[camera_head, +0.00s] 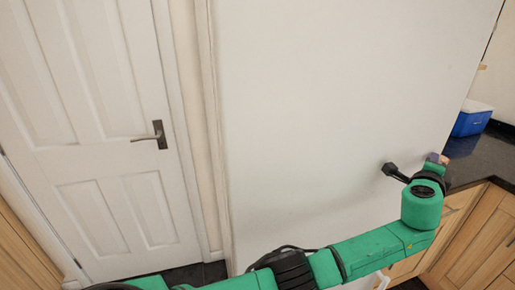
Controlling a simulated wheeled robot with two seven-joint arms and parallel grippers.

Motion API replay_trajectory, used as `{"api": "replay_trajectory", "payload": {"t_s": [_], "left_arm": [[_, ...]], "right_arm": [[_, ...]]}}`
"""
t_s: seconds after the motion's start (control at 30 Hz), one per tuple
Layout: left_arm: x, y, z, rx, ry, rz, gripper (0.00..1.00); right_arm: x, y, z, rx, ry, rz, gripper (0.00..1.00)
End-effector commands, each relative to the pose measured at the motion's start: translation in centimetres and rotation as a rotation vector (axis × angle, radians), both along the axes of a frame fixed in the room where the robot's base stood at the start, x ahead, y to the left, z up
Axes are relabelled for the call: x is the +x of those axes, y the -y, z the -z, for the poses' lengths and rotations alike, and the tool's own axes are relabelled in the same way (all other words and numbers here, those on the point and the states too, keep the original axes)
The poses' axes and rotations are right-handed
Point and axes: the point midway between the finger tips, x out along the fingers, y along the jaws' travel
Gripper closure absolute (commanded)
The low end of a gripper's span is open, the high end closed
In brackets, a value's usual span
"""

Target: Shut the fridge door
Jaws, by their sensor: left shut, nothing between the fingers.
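A large, plain white panel (330,100) fills the middle of the head view; it appears to be the fridge, but I cannot tell its door from its side. Its right edge slants down from the top right. No handle, gap or interior shows on it. My green left arm crosses the bottom of the view in front of the panel. My left gripper (437,159) is at the panel's lower right edge, small and partly hidden by its wrist. It is shut and empty. I cannot tell whether it touches the panel. My right gripper is out of view.
A white room door (95,120) with a dark lever handle (151,135) is closed at the left. A dark counter (486,153) over wooden cabinets (470,235) stands at the right, close to my left gripper. A blue cooler box (471,121) sits on it.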

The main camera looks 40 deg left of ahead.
Motion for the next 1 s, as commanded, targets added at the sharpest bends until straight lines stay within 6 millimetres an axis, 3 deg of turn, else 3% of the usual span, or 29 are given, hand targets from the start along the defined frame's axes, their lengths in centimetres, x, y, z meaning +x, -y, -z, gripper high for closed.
{"api": "replay_trajectory", "payload": {"t_s": [1.0], "left_arm": [[0.21,-1.01,-0.15,0.001,0.000,-0.025,1.00]], "right_arm": [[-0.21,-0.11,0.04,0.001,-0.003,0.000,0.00]]}}
